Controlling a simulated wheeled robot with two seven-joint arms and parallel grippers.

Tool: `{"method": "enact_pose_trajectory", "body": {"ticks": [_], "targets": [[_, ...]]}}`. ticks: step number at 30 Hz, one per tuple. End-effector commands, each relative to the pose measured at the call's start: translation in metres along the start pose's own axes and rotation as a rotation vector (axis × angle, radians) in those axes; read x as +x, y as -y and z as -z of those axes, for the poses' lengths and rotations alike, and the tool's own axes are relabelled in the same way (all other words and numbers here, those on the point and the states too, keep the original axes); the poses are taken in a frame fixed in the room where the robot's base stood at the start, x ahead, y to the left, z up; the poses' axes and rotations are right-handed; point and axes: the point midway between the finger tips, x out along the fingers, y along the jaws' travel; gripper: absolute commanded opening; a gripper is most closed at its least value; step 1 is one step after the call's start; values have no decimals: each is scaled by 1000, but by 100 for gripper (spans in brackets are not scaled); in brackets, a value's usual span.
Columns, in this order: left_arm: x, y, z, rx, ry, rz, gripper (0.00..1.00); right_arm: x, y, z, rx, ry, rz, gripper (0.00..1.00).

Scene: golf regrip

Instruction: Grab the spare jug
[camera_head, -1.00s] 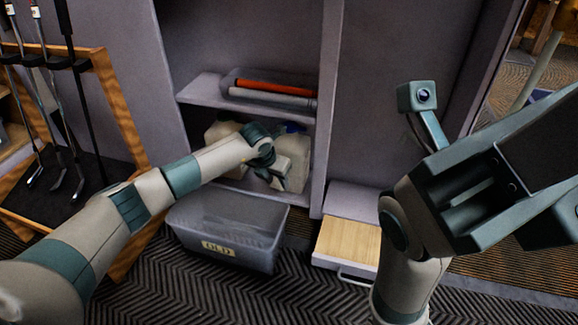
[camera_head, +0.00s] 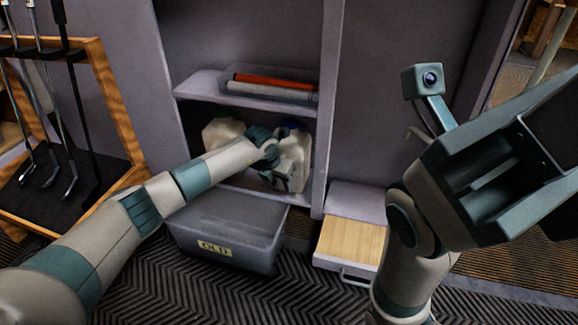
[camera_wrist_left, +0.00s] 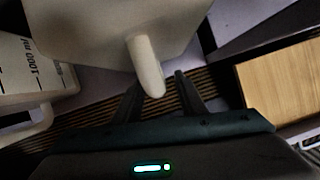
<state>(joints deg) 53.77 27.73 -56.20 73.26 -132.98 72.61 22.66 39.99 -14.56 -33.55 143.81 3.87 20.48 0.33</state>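Two pale jugs stand on the lower shelf of the cabinet. The right jug (camera_head: 296,150) is partly behind my left gripper (camera_head: 283,181); the left jug (camera_head: 221,132) is partly behind my left arm. In the left wrist view, a pale jug (camera_wrist_left: 105,28) fills the top, its handle (camera_wrist_left: 146,65) reaching down between the two dark fingers of my left gripper (camera_wrist_left: 158,90). The fingers are apart, with gaps beside the handle. A second jug with printed text (camera_wrist_left: 28,75) is at the left. My right arm's teal end is large at the right of the head view; its fingers cannot be made out.
A grey bin marked OLD (camera_head: 222,235) sits on the floor below the shelf. An upper shelf (camera_head: 205,87) holds a clear tray with an orange tube. A divider (camera_head: 326,120) rises right of the jugs. A wooden drawer (camera_head: 350,245) is lower right; a golf club rack (camera_head: 112,90) is left.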

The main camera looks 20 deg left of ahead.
Motion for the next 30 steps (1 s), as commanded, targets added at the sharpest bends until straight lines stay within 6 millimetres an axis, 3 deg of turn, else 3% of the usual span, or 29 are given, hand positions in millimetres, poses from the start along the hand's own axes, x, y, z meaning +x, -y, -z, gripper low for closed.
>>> {"method": "enact_pose_trajectory", "body": {"ticks": [17, 22, 30], "targets": [[3, 0, 0, 0, 0, 0, 37, 2, -1, 2, -3, -9, -4, 31], [3, 0, 0, 0, 0, 0, 0, 0, 0, 1, -2, -5, 0, 31], [3, 0, 0, 0, 1, 0, 0, -1, 1, 0, -3, 1, 8, 31]]}}
